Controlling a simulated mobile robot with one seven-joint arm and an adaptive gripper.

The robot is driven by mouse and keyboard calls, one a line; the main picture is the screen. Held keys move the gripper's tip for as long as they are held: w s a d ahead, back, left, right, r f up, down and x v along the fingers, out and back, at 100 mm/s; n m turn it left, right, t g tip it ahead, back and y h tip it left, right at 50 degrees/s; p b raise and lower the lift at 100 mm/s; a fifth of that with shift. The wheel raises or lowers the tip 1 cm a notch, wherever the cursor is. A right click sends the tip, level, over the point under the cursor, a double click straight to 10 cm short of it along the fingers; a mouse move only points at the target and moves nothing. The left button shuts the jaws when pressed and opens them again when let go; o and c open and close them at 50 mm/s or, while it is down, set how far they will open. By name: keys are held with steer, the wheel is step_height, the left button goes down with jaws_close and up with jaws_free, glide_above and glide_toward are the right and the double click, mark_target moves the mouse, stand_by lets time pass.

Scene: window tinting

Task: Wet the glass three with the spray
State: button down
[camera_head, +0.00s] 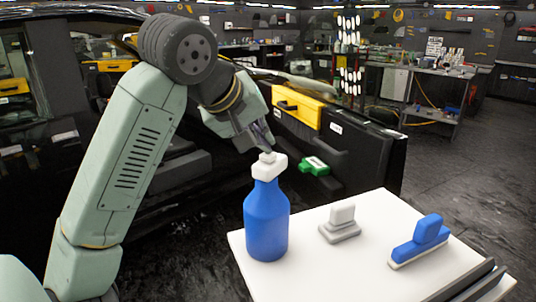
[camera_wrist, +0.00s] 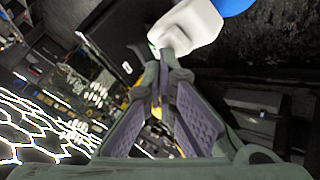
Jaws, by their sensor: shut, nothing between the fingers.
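The spray bottle (camera_head: 266,222), with a blue body and white spray head, stands upright at the left corner of the white tabletop. Its white head (camera_wrist: 190,26) fills the top of the wrist view. My gripper (camera_head: 268,149) is just above and behind the spray head; its fingertips (camera_wrist: 161,57) come together right beside the white head. It is shut with nothing between the fingers; whether it touches the head I cannot tell. A dark car with an open door (camera_head: 362,160) stands behind; which pane is glass three I cannot tell.
The white tabletop (camera_head: 305,275) also holds a grey-white block tool (camera_head: 340,224) and a blue-handled tool (camera_head: 421,240). A yellow item (camera_head: 298,107) and a green tool (camera_head: 315,166) are on the car door. Clear floor lies at right.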

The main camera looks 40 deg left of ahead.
mark_target(263, 153)
steer(key=shift+f, duration=0.3)
stand_by(0.5)
steer(key=shift+r+p, duration=0.5)
steer(key=shift+r, duration=0.5)
step_height(263, 153, up, 5)
steer(key=p, duration=0.3)
steer(key=shift+p, duration=0.4)
stand_by(0.4)
